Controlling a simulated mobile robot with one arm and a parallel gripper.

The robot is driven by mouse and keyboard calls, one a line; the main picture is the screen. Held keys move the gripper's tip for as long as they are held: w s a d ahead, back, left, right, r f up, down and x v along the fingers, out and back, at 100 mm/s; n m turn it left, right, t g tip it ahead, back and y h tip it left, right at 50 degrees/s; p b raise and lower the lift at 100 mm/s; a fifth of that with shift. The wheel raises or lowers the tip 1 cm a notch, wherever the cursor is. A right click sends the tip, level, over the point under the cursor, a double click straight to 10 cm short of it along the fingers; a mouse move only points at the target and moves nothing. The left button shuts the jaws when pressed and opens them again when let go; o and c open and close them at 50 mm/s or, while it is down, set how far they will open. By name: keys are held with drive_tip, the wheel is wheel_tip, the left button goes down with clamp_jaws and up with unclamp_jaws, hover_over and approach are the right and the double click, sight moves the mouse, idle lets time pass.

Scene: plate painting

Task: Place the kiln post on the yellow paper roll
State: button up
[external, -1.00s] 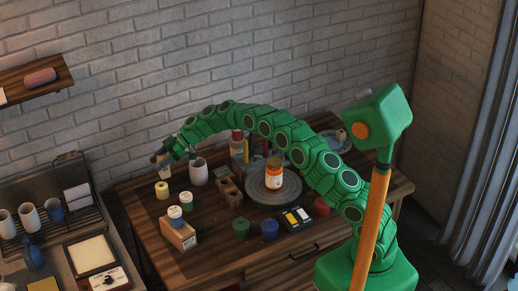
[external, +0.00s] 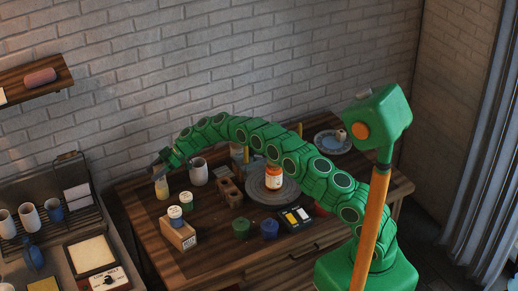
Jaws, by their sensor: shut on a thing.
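The yellow paper roll (external: 162,190) stands upright on the wooden table near its back left corner. My gripper (external: 160,171) is directly above it and is shut on the kiln post (external: 159,176), a small pale piece pointing down. The post's lower end meets the top of the roll in the picture. I cannot tell whether they touch or a small gap is left. The post is partly hidden by the gripper and is small in this view.
A whitish cup (external: 198,174) stands just right of the roll. Brown blocks (external: 229,191) and a grey turntable (external: 285,194) with a jar lie further right. The table's left edge is close.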

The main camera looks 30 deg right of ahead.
drive_tip(key=shift+f, duration=0.1)
drive_tip(key=o, duration=1.3)
drive_tip(key=shift+d+r, duration=0.4)
drive_tip(key=shift+d, duration=0.05)
drive_tip(key=v, duration=1.1)
